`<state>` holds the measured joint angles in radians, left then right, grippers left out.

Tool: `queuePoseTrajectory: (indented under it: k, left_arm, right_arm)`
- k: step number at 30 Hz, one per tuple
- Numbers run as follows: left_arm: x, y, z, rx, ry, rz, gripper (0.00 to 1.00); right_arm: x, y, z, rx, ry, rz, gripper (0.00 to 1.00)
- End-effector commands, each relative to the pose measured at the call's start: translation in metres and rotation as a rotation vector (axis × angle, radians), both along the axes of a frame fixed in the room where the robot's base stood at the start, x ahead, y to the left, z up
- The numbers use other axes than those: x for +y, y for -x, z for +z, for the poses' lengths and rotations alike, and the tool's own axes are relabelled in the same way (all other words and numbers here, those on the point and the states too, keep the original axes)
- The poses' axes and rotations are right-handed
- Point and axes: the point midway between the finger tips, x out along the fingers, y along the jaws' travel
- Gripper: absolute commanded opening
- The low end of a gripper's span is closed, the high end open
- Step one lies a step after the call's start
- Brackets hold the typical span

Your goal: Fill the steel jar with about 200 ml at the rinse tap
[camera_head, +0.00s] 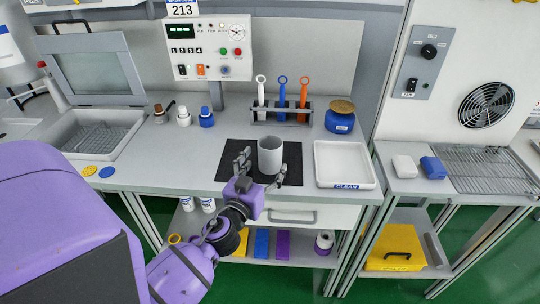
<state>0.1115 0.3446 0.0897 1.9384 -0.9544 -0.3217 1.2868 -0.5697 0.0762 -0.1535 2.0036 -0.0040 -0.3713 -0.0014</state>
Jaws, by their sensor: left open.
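A plain grey cylindrical jar (270,157), seemingly the steel jar, stands upright on a black mat (232,170) at the middle of the bench. Its inside is too small to judge. My left gripper (263,168) is open at the jar's near side, with one finger to the left of the jar and the other at its lower right. I cannot tell whether the fingers touch it. My right gripper is out of view. I cannot clearly make out the rinse tap; a pale upright fitting (52,88) stands by the basin at the left.
A basin with a raised lid (92,62) is at the left. Small bottles (206,117) and a rack of coloured tools (282,110) stand behind the mat. A blue jar (340,119) and a white CLEAN tray (344,164) are at the right.

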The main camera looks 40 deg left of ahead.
Motion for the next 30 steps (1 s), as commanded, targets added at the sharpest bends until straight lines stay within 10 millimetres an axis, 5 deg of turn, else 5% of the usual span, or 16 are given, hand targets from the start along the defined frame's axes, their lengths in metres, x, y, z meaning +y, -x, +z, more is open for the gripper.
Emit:
queuePoseTrajectory:
  k: [7, 16, 30]
  left_arm:
    - [0.010, -0.035, 0.003, -0.003, -0.001, -0.001, 0.75]
    - [0.012, -0.040, 0.000, -0.001, 0.000, 0.000, 0.75]
    - [0.012, -0.040, 0.001, -0.002, 0.000, 0.000, 0.19]
  right_arm:
    - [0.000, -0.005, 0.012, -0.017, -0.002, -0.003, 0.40]
    - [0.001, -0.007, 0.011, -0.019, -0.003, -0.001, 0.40]
    - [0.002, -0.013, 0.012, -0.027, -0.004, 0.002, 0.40]
